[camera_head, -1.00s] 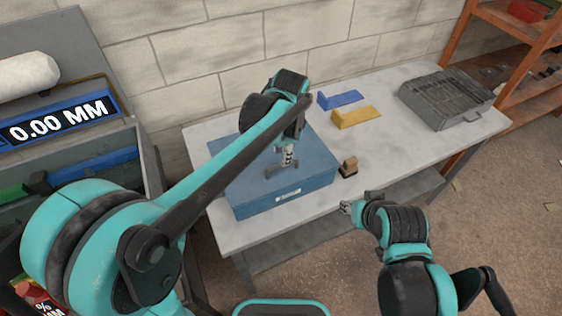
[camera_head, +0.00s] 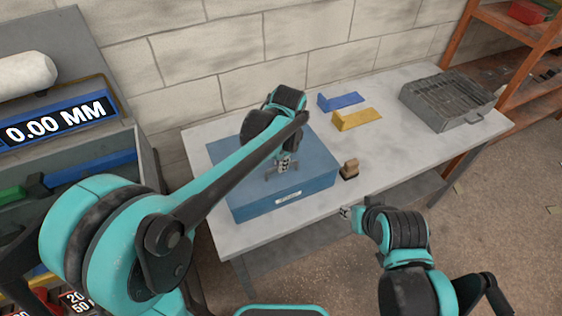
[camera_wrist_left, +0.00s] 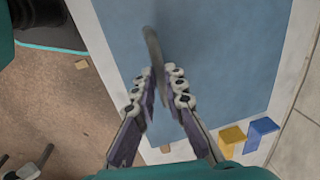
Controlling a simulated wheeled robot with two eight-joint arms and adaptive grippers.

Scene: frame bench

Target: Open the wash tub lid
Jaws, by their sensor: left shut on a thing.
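The wash tub is a blue box (camera_head: 262,207) with a flat blue lid (camera_head: 318,165) and a pale label on its front; it stands on the light bench, and the lid looks down. A dark handle (camera_wrist_left: 152,45) stands on the lid. My left gripper (camera_head: 283,168) is over the lid, and in the left wrist view its fingers (camera_wrist_left: 160,78) are shut on the handle. My arm hides the back left part of the lid. My right gripper (camera_head: 345,212) is off the bench's front edge, apart from the tub; its jaws are too small to read.
A wooden brush (camera_head: 349,168) stands just right of the tub. A blue wedge (camera_head: 340,102) and a yellow wedge (camera_head: 357,119) lie behind it. A grey metal basket (camera_head: 455,100) is at the bench's right end. The front right of the bench (camera_head: 415,150) is clear.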

